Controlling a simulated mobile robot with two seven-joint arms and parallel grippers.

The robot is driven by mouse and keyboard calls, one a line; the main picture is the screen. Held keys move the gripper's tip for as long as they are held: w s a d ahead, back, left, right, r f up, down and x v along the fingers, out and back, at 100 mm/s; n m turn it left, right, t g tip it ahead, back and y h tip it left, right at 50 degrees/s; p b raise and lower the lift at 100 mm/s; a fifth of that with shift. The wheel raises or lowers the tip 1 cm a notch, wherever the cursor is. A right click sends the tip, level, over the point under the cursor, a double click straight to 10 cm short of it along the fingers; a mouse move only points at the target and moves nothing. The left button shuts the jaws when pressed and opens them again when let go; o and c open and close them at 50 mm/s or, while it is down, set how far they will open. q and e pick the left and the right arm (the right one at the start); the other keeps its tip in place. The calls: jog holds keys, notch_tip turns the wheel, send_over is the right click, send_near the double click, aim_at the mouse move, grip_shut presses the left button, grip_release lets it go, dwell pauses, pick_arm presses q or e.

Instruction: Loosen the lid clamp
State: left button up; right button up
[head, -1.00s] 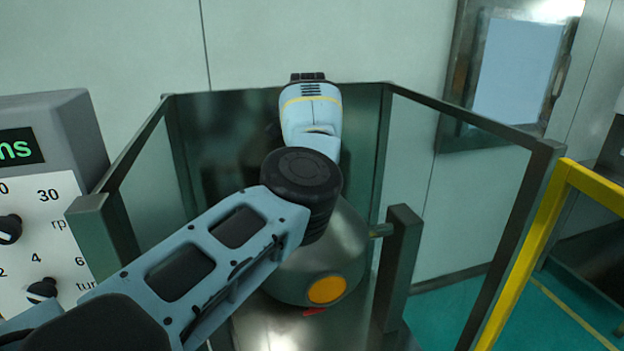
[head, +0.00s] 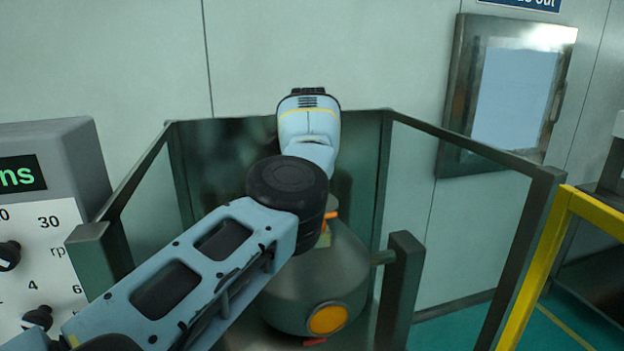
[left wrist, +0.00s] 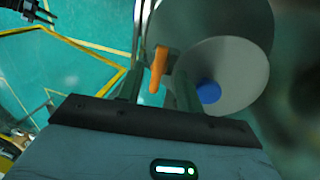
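A grey rounded vessel (head: 315,285) with a round yellow-orange disc on its front stands inside the metal enclosure. An orange clamp handle (head: 331,215) shows at its top, partly hidden by my left arm. In the left wrist view the orange handle (left wrist: 158,70) lies between the dark fingers of my left gripper (left wrist: 158,90), with gaps on both sides. The gripper looks open around it; contact cannot be told. In the head view my wrist hides these fingers. A dark two-pronged shape in the wrist view's top left corner looks like my right gripper (left wrist: 47,14), prongs apart.
Enclosure rails and a post (head: 402,280) stand close around the vessel. A control panel (head: 45,220) with knobs is at the left, and a yellow rail (head: 530,265) at the right. A blue round part (left wrist: 208,91) shows on the vessel in the wrist view.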

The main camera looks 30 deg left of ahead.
pick_arm(q)
jog(key=shift+w+a+r, duration=0.15)
jog(key=shift+a+r, duration=0.05)
jog(key=shift+r, duration=1.05)
jog(key=shift+w+a+r, duration=0.15)
jog(key=shift+r, duration=1.05)
jog(key=shift+f, duration=0.1)
